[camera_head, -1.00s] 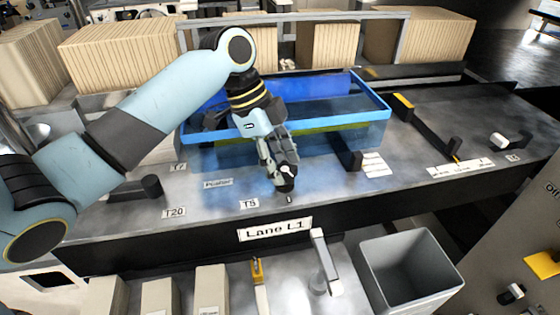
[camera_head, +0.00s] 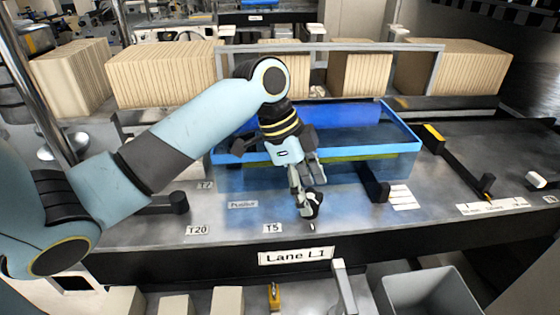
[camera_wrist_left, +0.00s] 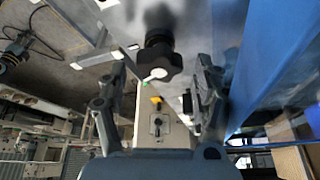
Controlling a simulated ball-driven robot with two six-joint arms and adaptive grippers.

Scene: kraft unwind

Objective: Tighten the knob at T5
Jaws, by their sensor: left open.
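The T5 label (camera_head: 272,228) lies on the grey bench top near its front edge. A black star-shaped knob (camera_wrist_left: 158,62) with a pale mark shows in the left wrist view, between the two fingers of my left gripper and beyond them. In the head view, the dark shape at the fingertips seems to be this knob, partly hidden. My left gripper (camera_head: 307,200) points down, just right of and behind the T5 label. It is open, with a finger on each side of the knob's line and no clear contact. My right gripper is out of view.
A blue-rimmed bin (camera_head: 400,143) stands right behind my left gripper. A dark lever handle (camera_head: 178,203) is at the T20 label (camera_head: 197,230), and another dark handle (camera_head: 374,186) lies to the right. The Lane L1 sign (camera_head: 296,255) is on the front edge. Cardboard stacks (camera_head: 160,77) stand behind.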

